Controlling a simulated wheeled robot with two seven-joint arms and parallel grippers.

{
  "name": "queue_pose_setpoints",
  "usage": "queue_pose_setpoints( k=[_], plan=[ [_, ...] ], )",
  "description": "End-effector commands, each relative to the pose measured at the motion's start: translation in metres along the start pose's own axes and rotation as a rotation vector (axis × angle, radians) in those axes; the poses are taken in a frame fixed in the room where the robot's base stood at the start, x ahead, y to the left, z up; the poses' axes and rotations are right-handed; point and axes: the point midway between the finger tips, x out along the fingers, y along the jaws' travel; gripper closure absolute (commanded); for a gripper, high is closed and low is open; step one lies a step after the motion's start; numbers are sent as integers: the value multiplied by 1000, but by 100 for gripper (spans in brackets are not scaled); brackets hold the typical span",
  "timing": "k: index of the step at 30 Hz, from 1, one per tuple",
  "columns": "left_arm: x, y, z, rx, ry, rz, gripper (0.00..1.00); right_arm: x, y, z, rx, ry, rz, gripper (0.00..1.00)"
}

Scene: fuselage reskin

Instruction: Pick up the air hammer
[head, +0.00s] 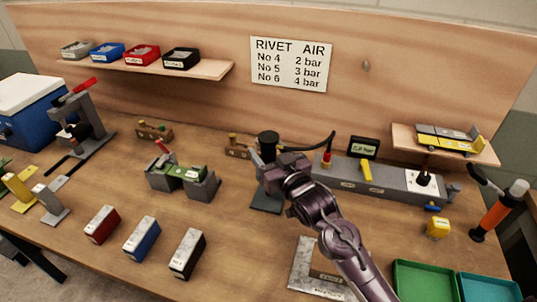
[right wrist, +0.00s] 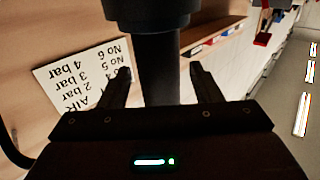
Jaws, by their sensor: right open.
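A dark tool with a round black top (head: 268,139) stands in a grey holder (head: 267,202) near the middle of the bench; I take it as the air hammer. A black hose runs from it to the right. My right gripper (head: 263,168) is at the tool, below its top, and hides part of it. In the right wrist view, the dark cylinder (right wrist: 160,65) stands between the two open fingers (right wrist: 161,90), with its wider end above. A gap shows beside each finger, so the fingers are not closed on it. My left gripper is not in view.
A grey bench unit (head: 385,183) with a red fitting stands to the right, near an orange-handled tool (head: 494,215). A grey-green fixture (head: 182,178) stands to the left. Red, blue and black boxes (head: 142,238) line the front. Green and teal trays (head: 425,282) are front right.

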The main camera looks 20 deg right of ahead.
Motion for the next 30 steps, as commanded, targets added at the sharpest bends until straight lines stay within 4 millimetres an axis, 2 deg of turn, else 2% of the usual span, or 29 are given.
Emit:
queue_pose_setpoints(
  k=[6, 7, 18, 30],
  plan=[
    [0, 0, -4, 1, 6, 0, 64, 1, 0, 0, 0, 0, 0, 42],
    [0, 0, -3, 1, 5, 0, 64, 1, 0, 0, 0, 0, 0, 44],
    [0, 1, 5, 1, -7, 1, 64, 1, 0, 0, 0, 0, 0, 93],
    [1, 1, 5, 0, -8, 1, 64, 1, 0, -10, -1, 12, 0, 93]
  ],
)
